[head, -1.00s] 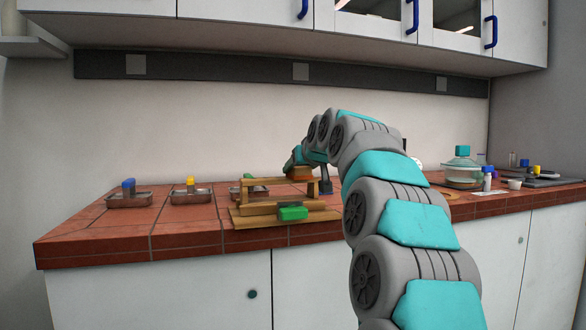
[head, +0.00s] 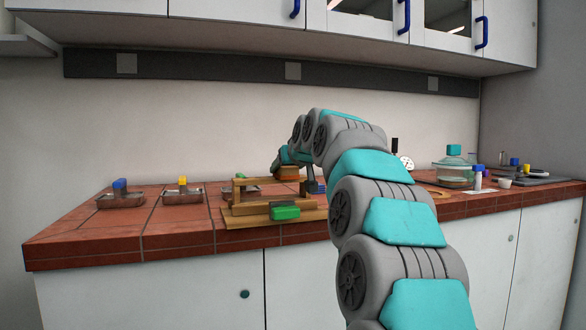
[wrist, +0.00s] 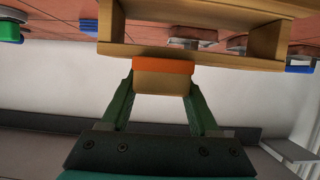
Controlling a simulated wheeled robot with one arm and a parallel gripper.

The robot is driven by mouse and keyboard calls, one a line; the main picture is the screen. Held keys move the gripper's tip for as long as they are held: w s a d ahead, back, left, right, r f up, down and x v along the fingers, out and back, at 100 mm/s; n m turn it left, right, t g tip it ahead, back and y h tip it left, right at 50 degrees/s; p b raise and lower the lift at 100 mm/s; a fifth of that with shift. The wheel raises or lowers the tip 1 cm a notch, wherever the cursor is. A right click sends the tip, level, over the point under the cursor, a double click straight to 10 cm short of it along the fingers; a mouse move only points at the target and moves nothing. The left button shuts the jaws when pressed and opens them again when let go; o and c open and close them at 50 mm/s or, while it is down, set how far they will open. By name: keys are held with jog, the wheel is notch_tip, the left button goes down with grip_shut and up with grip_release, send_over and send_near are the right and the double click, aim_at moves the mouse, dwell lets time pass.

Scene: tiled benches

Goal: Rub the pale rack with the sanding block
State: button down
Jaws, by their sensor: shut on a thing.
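The pale wooden rack (head: 243,184) stands on the tiled bench; its side also shows in the wrist view (wrist: 205,53). My gripper (head: 283,163) is at the back of the rack's top. In the wrist view my gripper (wrist: 162,84) has its two green fingers shut on the sanding block (wrist: 162,82), a tan block with an orange face. The orange face is against or very close to the rack's edge; exact contact cannot be told. The block (head: 287,172) shows in the head view just above the rack's top bar.
A green block-like thing (head: 285,212) sits at the rack's front. Metal trays with a blue-topped item (head: 121,200) and a yellow-topped item (head: 183,196) stand to the left. A teal-capped bottle (head: 454,172) and small containers stand to the right. Wall cabinets hang above.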

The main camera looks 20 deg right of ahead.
aim_at(246, 180)
jog(key=shift+a, duration=1.95)
jog(key=shift+a+f, duration=0.1)
jog(key=shift+a, duration=3.2)
jog(key=shift+r+p, duration=2.05)
jog(key=shift+r, duration=1)
jog(key=shift+r, duration=0.1)
jog(key=shift+r+p, duration=0.6)
jog(key=shift+r, duration=0.85)
